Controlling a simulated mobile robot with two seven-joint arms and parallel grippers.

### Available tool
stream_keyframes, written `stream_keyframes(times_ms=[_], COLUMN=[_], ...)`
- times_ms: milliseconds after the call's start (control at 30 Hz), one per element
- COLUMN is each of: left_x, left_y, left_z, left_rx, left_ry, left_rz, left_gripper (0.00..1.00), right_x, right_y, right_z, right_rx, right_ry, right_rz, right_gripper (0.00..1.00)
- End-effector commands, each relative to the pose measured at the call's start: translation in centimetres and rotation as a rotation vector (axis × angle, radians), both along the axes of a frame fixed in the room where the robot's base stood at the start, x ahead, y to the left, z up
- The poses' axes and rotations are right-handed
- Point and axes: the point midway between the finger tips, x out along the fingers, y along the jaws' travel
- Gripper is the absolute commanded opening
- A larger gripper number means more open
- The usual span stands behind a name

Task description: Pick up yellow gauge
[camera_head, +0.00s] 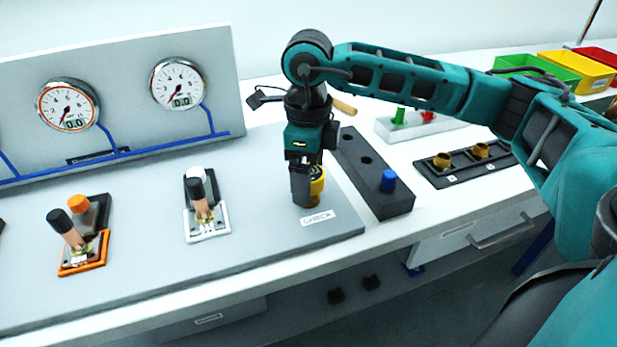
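The yellow gauge (317,186) is a small yellow and black piece at the right end of the grey panel, just behind a white "CHECK" label (318,218). My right gripper (305,190) points straight down at it, with its dark fingers at the gauge. The near finger covers the gauge's left side, and the far finger is hidden. I cannot tell whether the fingers are closed on the gauge or only around it. My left gripper is out of view.
A dark block (372,175) with a blue plug (388,181) stands right of the gauge. Valves with orange (79,203) and white (195,174) parts stand to the left. Two dials (68,105) are on the back board. A black strip (463,165) with brass fittings lies farther right.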

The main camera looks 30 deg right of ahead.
Motion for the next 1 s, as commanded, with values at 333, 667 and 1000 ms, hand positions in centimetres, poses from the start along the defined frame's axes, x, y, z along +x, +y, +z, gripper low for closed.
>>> stream_keyframes(times_ms=[333,667,1000], left_x=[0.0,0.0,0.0], left_y=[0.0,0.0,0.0], left_z=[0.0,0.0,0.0], left_rx=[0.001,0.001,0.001], left_ry=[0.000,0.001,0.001], left_rz=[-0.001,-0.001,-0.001], left_gripper=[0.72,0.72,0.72], right_x=[0.0,0.0,0.0], right_y=[0.1,0.1,0.1], right_z=[-2.0,-1.9,-1.9], right_rx=[0.001,0.002,0.002], right_ry=[-0.001,-0.001,-0.001], right_rz=[0.000,0.000,0.000], right_gripper=[0.88,0.63,0.31])
